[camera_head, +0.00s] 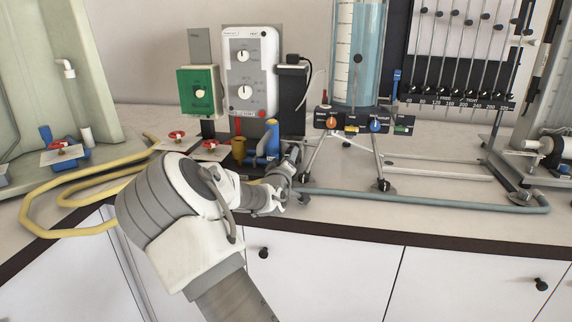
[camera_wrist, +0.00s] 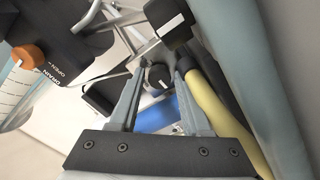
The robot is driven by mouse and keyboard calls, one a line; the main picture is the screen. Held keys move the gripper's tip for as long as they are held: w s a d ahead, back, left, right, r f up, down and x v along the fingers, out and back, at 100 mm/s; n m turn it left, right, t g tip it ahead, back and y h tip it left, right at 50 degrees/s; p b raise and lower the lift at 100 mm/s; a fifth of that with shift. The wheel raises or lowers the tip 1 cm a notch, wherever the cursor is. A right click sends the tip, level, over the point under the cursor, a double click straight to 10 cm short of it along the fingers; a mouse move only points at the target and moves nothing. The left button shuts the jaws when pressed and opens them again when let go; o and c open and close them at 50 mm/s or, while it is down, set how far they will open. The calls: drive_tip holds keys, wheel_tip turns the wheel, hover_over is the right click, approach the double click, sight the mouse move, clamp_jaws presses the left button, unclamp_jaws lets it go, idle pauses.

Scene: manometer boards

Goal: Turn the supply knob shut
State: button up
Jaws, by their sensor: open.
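My gripper (camera_head: 292,155) reaches over the bench beside the blue pipe fittings (camera_head: 268,142). In the wrist view its two fingers (camera_wrist: 159,72) are open, with a round black knob (camera_wrist: 160,77) bearing a white mark between their tips. I cannot tell whether they touch it. An orange knob (camera_head: 332,122), marked DRAIN in the wrist view (camera_wrist: 27,57), and a blue knob (camera_head: 376,125) are on the panel under the water tank. No readable label shows which knob is the supply.
A tripod stand (camera_head: 318,155) under the clear water tank (camera_head: 358,60) is close to my gripper's right. A yellow hose (camera_head: 85,180) and red-handled valves (camera_head: 177,135) lie left. A grey-blue pipe (camera_head: 430,201) runs along the bench front.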

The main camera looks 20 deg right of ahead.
drive_tip(key=p+v, duration=0.3)
drive_tip(key=v, duration=1.4)
drive_tip(key=shift+s+a, duration=0.15)
